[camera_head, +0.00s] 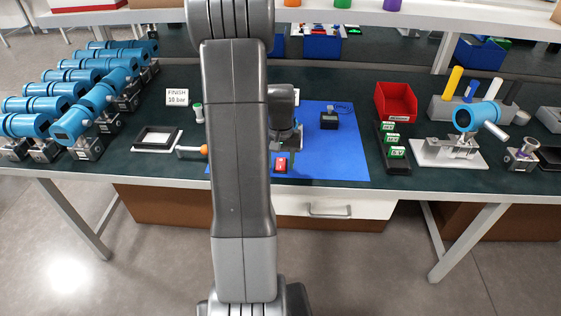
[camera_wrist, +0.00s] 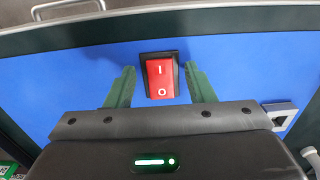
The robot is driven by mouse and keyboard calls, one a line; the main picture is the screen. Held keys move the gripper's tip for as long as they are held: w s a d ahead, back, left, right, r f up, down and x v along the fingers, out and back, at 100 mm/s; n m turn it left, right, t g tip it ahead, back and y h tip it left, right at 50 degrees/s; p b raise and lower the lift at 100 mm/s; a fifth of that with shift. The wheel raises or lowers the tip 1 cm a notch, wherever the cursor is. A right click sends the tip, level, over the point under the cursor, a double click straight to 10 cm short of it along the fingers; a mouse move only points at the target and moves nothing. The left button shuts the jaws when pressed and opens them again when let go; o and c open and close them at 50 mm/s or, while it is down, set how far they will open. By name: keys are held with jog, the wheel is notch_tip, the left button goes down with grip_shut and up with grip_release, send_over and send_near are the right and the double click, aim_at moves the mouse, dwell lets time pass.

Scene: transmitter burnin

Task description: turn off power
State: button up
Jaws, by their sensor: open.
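A red rocker switch (camera_wrist: 160,77) in a black frame sits on the blue mat (camera_wrist: 60,85). It carries an "I" mark and an "O" mark; in the wrist view the "O" end is nearer my gripper body. In the head view the switch (camera_head: 280,165) is near the mat's front edge. My gripper (camera_wrist: 160,88) is open and empty, with one green finger on each side of the switch. I cannot tell whether the fingers touch it or how high they are. My arm hides part of the mat in the head view.
Several blue transmitters (camera_head: 75,90) stand at the left. A red bin (camera_head: 396,101), green-labelled blocks (camera_head: 397,153) and a transmitter on a white stand (camera_head: 445,153) are at the right. An orange-tipped handle (camera_head: 192,151) lies left of my arm. A drawer (camera_head: 330,207) is below the table.

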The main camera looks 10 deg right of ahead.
jog(key=shift+f, duration=0.1)
jog(key=c, duration=1)
jog(key=shift+w+d+r+g+p, duration=0.15)
jog(key=shift+r+g+p, duration=0.3)
jog(key=shift+p, duration=0.8)
jog(key=g+p, duration=0.1)
jog(key=p, duration=0.1)
jog(key=shift+w+f+g+y+p, duration=0.1)
jog(key=shift+w+g+y+p, duration=0.2)
jog(key=shift+g+y+p, duration=0.1)
jog(key=shift+w+f+g+p, duration=0.1)
jog(key=shift+g+p, duration=0.3)
jog(key=shift+g, duration=0.05)
jog(key=shift+o, duration=0.2)
jog(key=o, duration=1)
jog(key=shift+c, duration=0.2)
jog(key=shift+f, duration=0.1)
